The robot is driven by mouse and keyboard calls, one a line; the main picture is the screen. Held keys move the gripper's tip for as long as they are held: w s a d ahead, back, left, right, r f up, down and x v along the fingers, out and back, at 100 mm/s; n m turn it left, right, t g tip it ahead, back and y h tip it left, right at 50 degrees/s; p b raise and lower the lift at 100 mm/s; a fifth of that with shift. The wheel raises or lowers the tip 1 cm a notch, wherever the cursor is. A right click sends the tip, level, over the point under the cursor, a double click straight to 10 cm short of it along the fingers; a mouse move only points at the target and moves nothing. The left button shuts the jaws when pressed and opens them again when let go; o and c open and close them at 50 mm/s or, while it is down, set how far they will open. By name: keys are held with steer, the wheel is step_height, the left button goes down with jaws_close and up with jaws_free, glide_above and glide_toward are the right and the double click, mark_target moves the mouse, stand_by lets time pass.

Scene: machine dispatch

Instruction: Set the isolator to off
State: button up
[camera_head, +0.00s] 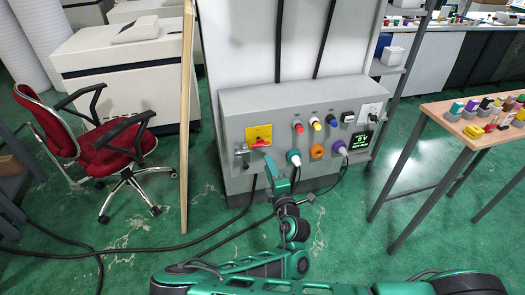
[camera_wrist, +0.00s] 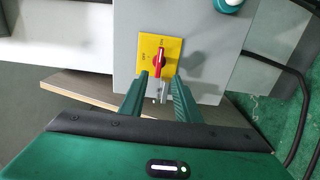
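The isolator is a yellow plate (camera_head: 251,133) with a red handle (camera_head: 261,143), at the left of the grey panel's front. In the wrist view the plate (camera_wrist: 172,49) is ahead of my gripper, and the red handle (camera_wrist: 159,62) stands upright in the picture. Small dark lettering sits at the plate's left and top; the handle seems to point to the top label. My gripper (camera_wrist: 159,77) is open, its two green fingers apart on either side of the handle's lower end. Contact cannot be told. In the head view my gripper (camera_head: 271,164) is just below the isolator.
A grey metal latch (camera_head: 241,151) is left of the isolator. Teal (camera_head: 294,157) and purple (camera_head: 342,149) plugs, an orange socket (camera_head: 317,151) and coloured buttons are to its right.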

mark_target(262, 146)
steer(key=x, duration=0.9)
steer(key=shift+w, duration=0.3)
steer(key=shift+c, duration=0.3)
jaws_close()
